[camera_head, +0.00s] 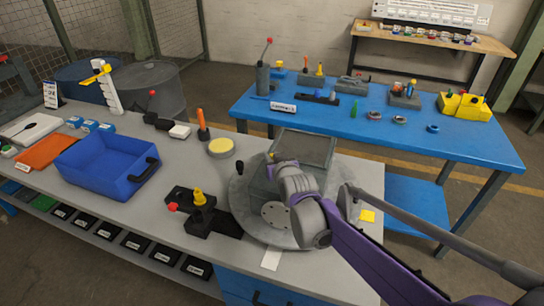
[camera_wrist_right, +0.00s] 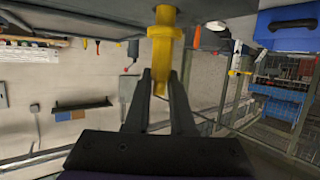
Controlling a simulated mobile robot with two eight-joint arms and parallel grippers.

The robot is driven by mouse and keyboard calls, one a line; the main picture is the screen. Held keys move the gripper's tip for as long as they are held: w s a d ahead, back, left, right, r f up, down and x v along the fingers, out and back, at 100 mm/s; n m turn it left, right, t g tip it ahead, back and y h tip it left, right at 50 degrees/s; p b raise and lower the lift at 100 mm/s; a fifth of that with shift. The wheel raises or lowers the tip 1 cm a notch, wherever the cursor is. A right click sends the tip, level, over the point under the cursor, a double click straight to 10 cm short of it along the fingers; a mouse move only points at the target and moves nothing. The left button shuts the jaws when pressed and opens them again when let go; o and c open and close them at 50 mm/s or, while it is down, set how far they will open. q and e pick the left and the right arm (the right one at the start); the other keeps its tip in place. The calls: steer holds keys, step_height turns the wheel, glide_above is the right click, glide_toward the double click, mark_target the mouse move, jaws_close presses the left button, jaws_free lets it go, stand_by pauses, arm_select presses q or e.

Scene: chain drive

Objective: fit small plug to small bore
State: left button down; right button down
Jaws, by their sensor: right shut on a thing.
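My right gripper (camera_head: 274,160) reaches in from the lower right and is at the left side of the grey housing (camera_head: 316,148) on the round turntable. In the right wrist view its two dark fingers (camera_wrist_right: 160,82) are shut on a yellow plug (camera_wrist_right: 164,45), which has a wider collar and reaches past the fingertips toward a dark grey surface. I cannot tell whether the plug touches that surface. The small bore is not clear in either view. In the head view the held plug is mostly hidden by the gripper. My left gripper is not in view.
Left of the turntable (camera_head: 240,210) stands a black fixture (camera_head: 204,220) with a yellow piece (camera_head: 199,196) and a red knob. A blue bin (camera_head: 95,175) and a yellow disc (camera_head: 221,147) are on the grey bench. Behind is a blue table (camera_head: 350,118) with several parts.

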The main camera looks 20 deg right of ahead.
steer(key=shift+f+b, duration=0.45)
steer(key=shift+f, duration=0.45)
steer(key=c, duration=0.7)
jaws_free()
steer(key=shift+s, duration=0.1)
steer(key=v, duration=1)
steer(key=shift+s+r, duration=0.15)
steer(key=shift+s, duration=0.15)
steer(key=s+f+g, duration=0.3)
steer(key=s+f, duration=0.2)
steer(key=s, duration=0.3)
steer(key=s+f+g, duration=0.2)
steer(key=s+f, duration=0.4)
steer(key=s, duration=0.3)
steer(key=s+f+g, duration=0.3)
steer(key=s+f, duration=0.2)
steer(key=s, duration=0.3)
steer(key=shift+s+d+f+g, duration=0.15)
steer(key=shift+s+g, duration=0.1)
steer(key=shift+g, duration=0.05)
